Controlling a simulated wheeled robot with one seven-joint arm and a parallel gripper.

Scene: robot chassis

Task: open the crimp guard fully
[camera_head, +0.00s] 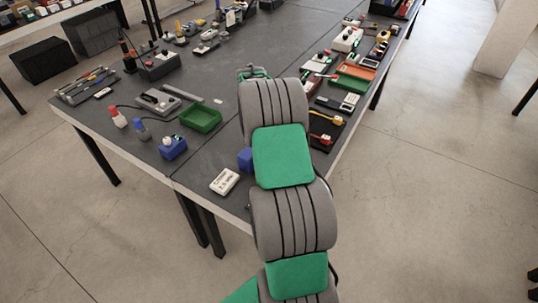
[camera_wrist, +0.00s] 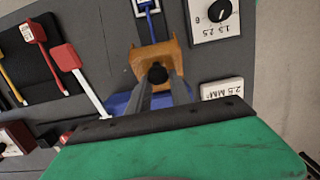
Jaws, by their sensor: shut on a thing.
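In the wrist view an orange guard (camera_wrist: 146,55) with a dark round knob (camera_wrist: 157,72) sits in front of a blue body (camera_wrist: 122,103), which my fingers partly cover. My gripper (camera_wrist: 158,82) has its two fingers close together at the knob, shut on it. The orange part lies around and beyond the fingertips. How far the guard is swung open I cannot tell. In the head view a blue block (camera_head: 245,160) shows beside my arm, mostly hidden by it. My gripper is hidden behind the arm there.
A white dial box (camera_wrist: 222,14) and a white label block (camera_wrist: 222,88) stand right of the guard. A blue strip in a frame (camera_wrist: 147,8) lies beyond it. Red-headed tools (camera_wrist: 66,57) lie left. A green tray (camera_head: 201,118) stands left of my arm.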

